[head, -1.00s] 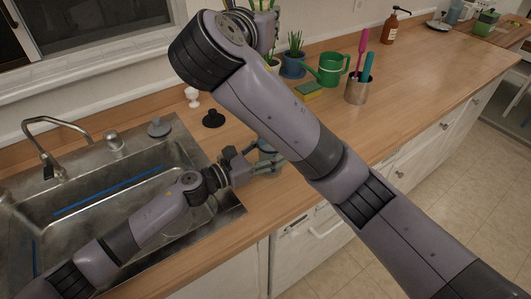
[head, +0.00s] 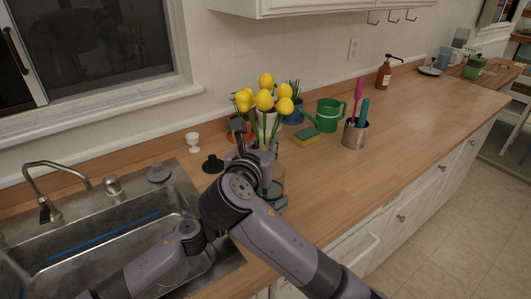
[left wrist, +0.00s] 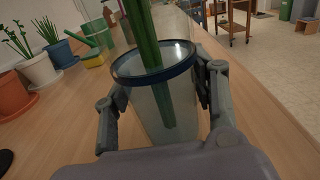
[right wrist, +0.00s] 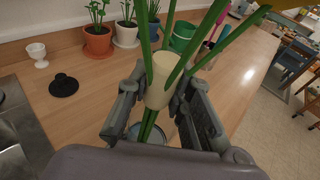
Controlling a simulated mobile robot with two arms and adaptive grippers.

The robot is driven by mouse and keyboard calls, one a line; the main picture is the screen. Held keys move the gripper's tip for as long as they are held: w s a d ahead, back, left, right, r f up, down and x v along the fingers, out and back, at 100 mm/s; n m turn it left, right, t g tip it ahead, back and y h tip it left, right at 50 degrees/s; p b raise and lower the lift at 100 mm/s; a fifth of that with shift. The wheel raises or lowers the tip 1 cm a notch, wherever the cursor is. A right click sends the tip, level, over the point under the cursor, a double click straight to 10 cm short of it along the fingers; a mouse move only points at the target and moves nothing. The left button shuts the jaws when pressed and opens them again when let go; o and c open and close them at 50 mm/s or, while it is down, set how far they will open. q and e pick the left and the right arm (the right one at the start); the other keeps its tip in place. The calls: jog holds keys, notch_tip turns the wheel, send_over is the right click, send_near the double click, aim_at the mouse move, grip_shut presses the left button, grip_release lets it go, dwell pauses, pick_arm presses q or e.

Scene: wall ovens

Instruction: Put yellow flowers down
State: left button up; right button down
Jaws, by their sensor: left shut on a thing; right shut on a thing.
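The yellow flowers (head: 264,100) stand upright as a bunch with green stems in the head view. My right gripper (right wrist: 160,92) is shut on the bunch, around a cream sleeve (right wrist: 161,72) on the stems. My left gripper (left wrist: 160,88) is shut on a clear glass vase (left wrist: 150,112) with a dark blue rim, which also shows partly in the head view (head: 278,188). The stems (left wrist: 160,70) pass through the vase's mouth, and their lower ends are inside the glass. The right arm hides most of the left gripper in the head view.
A sink (head: 110,235) is at the left. Potted plants (right wrist: 97,40), a green watering can (head: 328,114), a yellow sponge (head: 306,138) and a metal utensil cup (head: 355,134) stand behind and to the right. The counter (head: 400,150) at right is mostly clear.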

jog(key=shift+f, duration=1.25)
jog(key=shift+f, duration=0.15)
jog(key=c, duration=1.4)
grip_release()
jog(key=shift+s+a+r, duration=0.15)
jog(key=shift+s+r, duration=0.05)
jog(key=shift+s, duration=0.15)
jog(key=v, duration=1.1)
jog(key=shift+s+r, duration=0.1)
jog(key=shift+s, duration=0.05)
